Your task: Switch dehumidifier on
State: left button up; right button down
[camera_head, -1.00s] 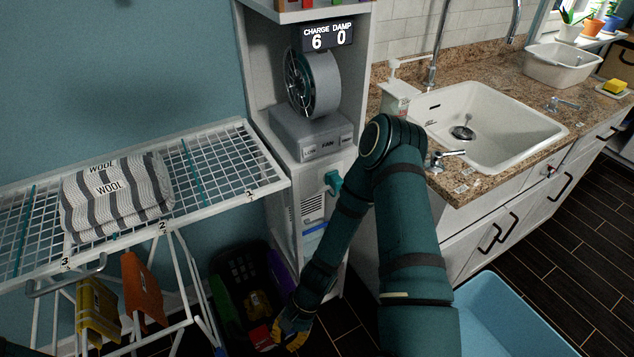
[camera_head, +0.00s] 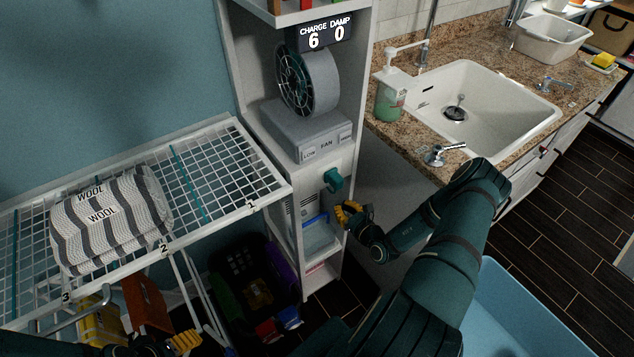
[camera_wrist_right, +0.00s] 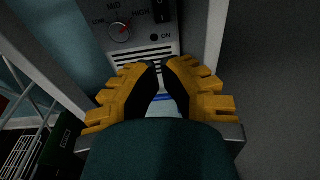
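The dehumidifier (camera_head: 309,207) is the white unit with vent slots and a blue-tinted lower part, low in the tall white cabinet. In the right wrist view its panel shows a dial (camera_wrist_right: 121,30) marked LOW, MID and HIGH, a black rocker switch (camera_wrist_right: 161,9) cut by the top edge, and a small dark dot (camera_wrist_right: 154,37) beside ON. My right gripper (camera_head: 345,213) is in front of the unit; in the wrist view its yellow fingers (camera_wrist_right: 160,63) come together at the tips, empty, below the panel controls. My left gripper (camera_head: 188,342) is partly visible at the bottom left.
A fan (camera_head: 308,82) stands on the shelf above, under a display reading CHARGE 6, DAMP 0. A drying rack (camera_head: 225,165) with striped wool is left; the sink counter (camera_head: 400,140) is right.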

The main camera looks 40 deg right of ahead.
jog(key=w+d+f+b, duration=0.1)
jog(key=w+b, duration=0.2)
jog(key=w, duration=1.1)
jog(key=shift+d+f, duration=0.2)
jog(key=shift+f, duration=0.15)
jog(key=shift+w+f+t+b, duration=0.1)
jog(key=shift+w+t+b, duration=0.25)
jog(key=shift+t+b, duration=0.2)
jog(key=shift+s, duration=0.1)
